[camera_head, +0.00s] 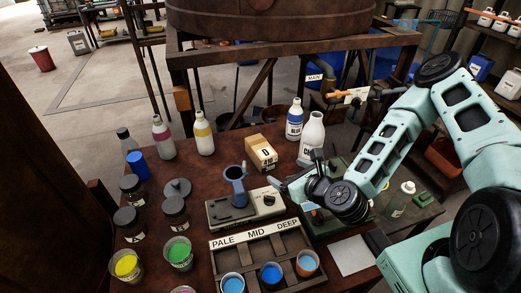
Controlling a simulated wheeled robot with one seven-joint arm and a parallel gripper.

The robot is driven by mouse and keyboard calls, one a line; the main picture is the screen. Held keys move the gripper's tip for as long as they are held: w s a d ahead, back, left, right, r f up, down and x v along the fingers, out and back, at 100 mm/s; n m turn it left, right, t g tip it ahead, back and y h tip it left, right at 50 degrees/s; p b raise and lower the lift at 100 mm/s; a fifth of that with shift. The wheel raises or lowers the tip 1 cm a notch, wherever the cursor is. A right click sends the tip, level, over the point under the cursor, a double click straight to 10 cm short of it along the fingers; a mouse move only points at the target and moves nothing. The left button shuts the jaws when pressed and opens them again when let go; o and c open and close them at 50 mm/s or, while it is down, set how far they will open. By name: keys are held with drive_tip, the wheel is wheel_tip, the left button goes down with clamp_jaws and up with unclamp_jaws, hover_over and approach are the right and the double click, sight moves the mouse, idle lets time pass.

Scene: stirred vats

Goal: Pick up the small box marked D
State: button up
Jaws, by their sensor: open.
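The small box marked D (262,153) is tan, with a pale label bearing a D on its near side. It stands on the brown table (215,165), behind the grey device with a blue cup. My gripper (281,186) is at the end of my arm, which reaches in from the right. It is in front of the box and slightly to its right, apart from it. The jaws are open and empty, though small and partly hidden by the wrist.
A white bottle (311,137) and a blue-labelled bottle (294,120) stand right of the box. A yellow-banded bottle (203,135) stands to its left. The grey device (245,208) and a PALE/MID/DEEP rack (262,237) lie nearer. Lidded jars crowd the left.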

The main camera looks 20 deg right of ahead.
drive_tip(key=d+m, duration=0.1)
drive_tip(key=m, duration=0.1)
drive_tip(key=b, duration=0.2)
approach(266, 153)
drive_tip(key=shift+t+h, duration=0.3)
drive_tip(key=shift+h, duration=0.1)
drive_tip(key=x, duration=0.5)
drive_tip(key=shift+f, duration=0.4)
drive_tip(key=shift+a+p+x, duration=0.2)
drive_tip(key=shift+p+x, duration=0.65)
drive_tip(key=shift+x, duration=2.1)
drive_tip(key=c, duration=1.1)
drive_tip(key=shift+c, duration=1.4)
drive_tip(key=shift+r, duration=0.15)
